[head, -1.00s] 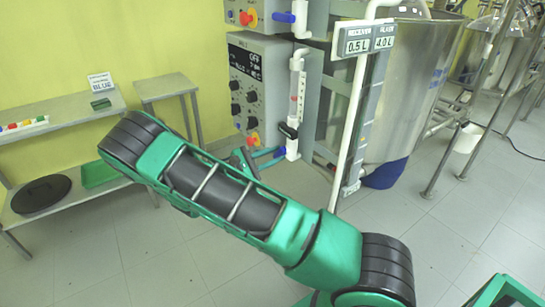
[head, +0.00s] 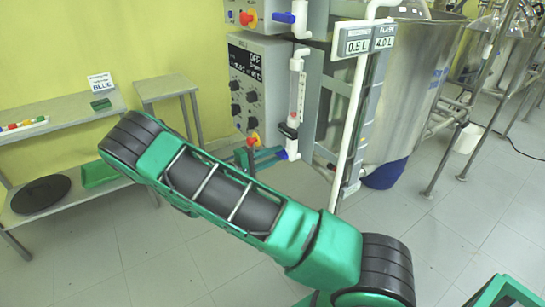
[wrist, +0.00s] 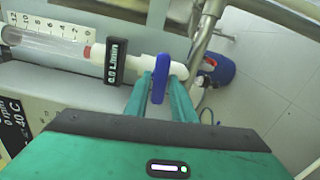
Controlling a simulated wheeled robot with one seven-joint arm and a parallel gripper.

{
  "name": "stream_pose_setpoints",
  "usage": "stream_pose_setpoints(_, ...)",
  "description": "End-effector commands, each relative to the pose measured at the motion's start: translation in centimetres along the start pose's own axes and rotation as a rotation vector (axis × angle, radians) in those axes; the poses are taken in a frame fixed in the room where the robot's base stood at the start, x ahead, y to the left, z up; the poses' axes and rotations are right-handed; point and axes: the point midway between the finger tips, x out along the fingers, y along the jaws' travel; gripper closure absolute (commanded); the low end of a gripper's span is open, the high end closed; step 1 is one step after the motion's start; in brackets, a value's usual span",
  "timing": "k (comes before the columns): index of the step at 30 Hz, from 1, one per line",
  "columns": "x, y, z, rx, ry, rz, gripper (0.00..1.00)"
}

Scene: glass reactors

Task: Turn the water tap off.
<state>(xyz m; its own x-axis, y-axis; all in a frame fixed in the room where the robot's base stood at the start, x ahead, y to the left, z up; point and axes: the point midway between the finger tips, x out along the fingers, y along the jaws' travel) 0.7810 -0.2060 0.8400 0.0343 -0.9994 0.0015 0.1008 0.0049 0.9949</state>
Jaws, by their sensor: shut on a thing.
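The water tap's blue handle (wrist: 161,77) sits on a white pipe fitting (wrist: 178,70) in the wrist view and lies across the pipe. My gripper (wrist: 161,88) has its two green fingers on either side of the handle and is shut on it. A small black display (wrist: 115,62) on the pipe beside the tap reads 0.0 L/min. In the head view my gripper (head: 268,154) is at the lower end of the white vertical pipe (head: 296,90), and the tap handle is mostly hidden there by the fingers.
A grey control box (head: 245,85) with black knobs stands just left of the pipe. A white post (head: 350,125) with level displays and a steel reactor (head: 410,100) stand to the right. A shelf (head: 60,125) and a small table (head: 165,87) are at the left. The floor in front is clear.

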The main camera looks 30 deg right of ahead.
Motion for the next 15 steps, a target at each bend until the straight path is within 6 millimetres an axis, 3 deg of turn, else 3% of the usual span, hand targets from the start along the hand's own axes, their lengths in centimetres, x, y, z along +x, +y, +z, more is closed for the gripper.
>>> stream_pose_setpoints(15,-0.12,-0.28,0.00,0.113,0.001,-0.005,0.99)
